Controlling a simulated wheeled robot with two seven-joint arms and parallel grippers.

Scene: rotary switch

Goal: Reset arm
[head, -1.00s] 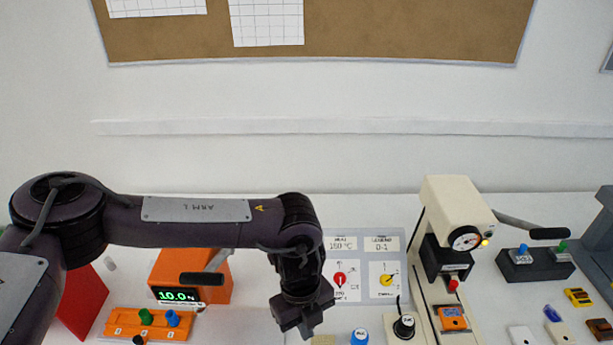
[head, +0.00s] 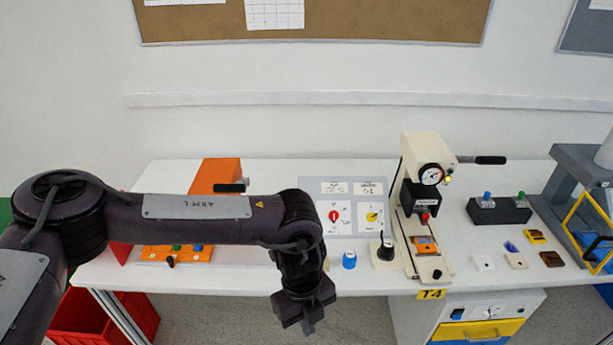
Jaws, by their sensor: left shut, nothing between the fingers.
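My left arm comes in from the left and bends down at its wrist. My left gripper (head: 306,314) points down in front of the bench's front edge, shut and empty, apart from everything on the bench. Behind it a grey panel (head: 345,229) carries a red rotary knob (head: 334,216) on the left and a yellow rotary knob (head: 372,216) on the right. Part of the panel's left side is hidden by my wrist. My right gripper is not in view.
A cream press (head: 418,165) with a gauge stands right of the panel on the white bench (head: 520,264). A blue-topped knob (head: 349,260) and a black knob (head: 385,248) sit near the front edge. An orange block (head: 215,172) is partly behind my arm. A red crate (head: 85,318) stands below left.

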